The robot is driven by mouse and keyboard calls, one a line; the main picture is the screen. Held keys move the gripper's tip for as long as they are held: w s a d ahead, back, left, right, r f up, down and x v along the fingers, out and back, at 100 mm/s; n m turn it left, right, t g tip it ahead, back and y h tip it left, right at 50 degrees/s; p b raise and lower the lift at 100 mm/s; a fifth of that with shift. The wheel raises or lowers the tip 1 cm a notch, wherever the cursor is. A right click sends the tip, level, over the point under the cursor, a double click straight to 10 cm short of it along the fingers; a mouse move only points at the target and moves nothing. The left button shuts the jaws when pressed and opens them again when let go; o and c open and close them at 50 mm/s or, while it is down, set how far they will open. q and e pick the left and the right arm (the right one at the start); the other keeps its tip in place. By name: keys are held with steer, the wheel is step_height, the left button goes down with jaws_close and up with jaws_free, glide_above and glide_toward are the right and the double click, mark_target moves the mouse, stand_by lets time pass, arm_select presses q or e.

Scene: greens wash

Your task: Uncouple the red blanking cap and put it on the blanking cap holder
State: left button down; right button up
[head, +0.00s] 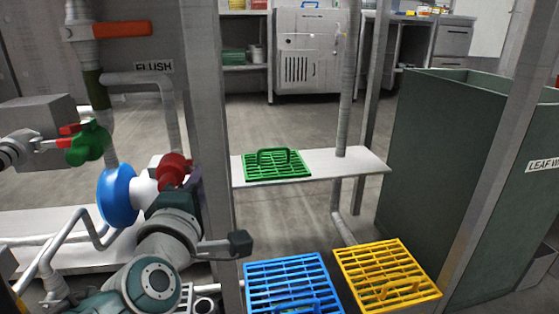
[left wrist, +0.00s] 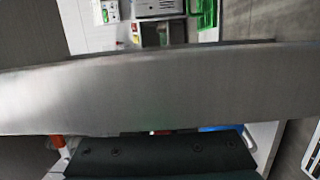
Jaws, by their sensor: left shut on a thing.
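The red blanking cap (head: 174,169) shows in the head view, at the right end of a white pipe piece with a blue ring (head: 118,195). My left gripper (head: 178,188) comes up from below and is shut on the red cap. The cap appears at or very close to the white pipe end; I cannot tell whether it is still coupled. In the left wrist view a wide grey post fills the middle, and the cap and fingertips cannot be made out. I cannot pick out the blanking cap holder for certain. My right gripper is not in view.
A grey upright post (head: 214,130) stands just right of the cap. Beyond it a white shelf (head: 360,163) carries a green grate (head: 275,163). Blue (head: 292,284) and yellow (head: 388,273) grates lie lower right. A green valve (head: 90,143) is at left, and a dark green bin (head: 440,150) at right.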

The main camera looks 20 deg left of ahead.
arm_select(q)
steer(key=c, duration=0.8)
jaws_free()
steer(key=shift+s, duration=0.3)
steer(key=p+v, duration=0.4)
steer(key=v, duration=0.5)
steer(key=shift+d, duration=0.15)
steer(key=shift+s, duration=0.1)
